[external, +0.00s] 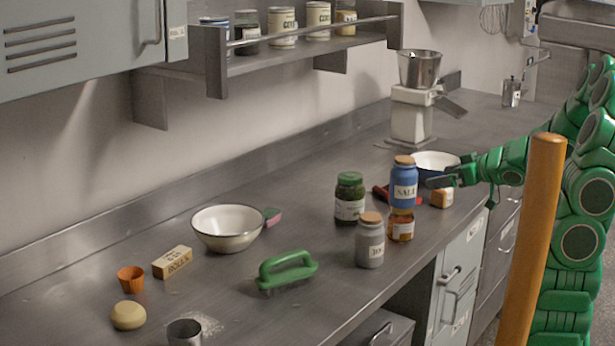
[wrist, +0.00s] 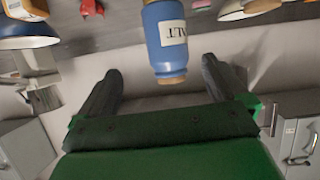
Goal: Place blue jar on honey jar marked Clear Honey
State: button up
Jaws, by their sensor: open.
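The blue jar (external: 404,187), labelled SALT with a cork lid, stands upright on top of an amber jar (external: 400,227) near the counter's front edge. The amber jar looks like the honey jar, but its label is too small to read. My gripper (external: 440,181) is just right of the blue jar at about its height. In the wrist view, which is upside down, the blue jar (wrist: 165,38) lies between and a little beyond the spread, open fingers. The fingers look clear of it. The amber jar is not clearly visible there.
A grey jar (external: 369,241) and a green-lidded jar (external: 349,198) stand close left of the stack. A green brush (external: 286,272) lies further left. A wooden post (external: 533,240) stands in the foreground.

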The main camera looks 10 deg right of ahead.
jog(key=s+d+f+m+g+h, duration=0.1)
jog(key=s+d+m+h, duration=0.3)
jog(key=d, duration=0.3)
jog(key=s+d+m+g+h, duration=0.2)
jog(key=s+d+h, duration=0.2)
jog(key=d+h, duration=0.3)
jog(key=s+a+m+g+y, duration=0.1)
jog(key=s+a+g, duration=0.3)
jog(key=s, duration=0.9)
jog(key=s+a+m+g+y, duration=0.1)
jog(key=s+a+g, duration=0.3)
jog(key=s, duration=1)
jog(key=shift+s+a+r+m, duration=0.25)
jog(key=shift+a+m, duration=0.15)
jog(key=shift+a, duration=0.45)
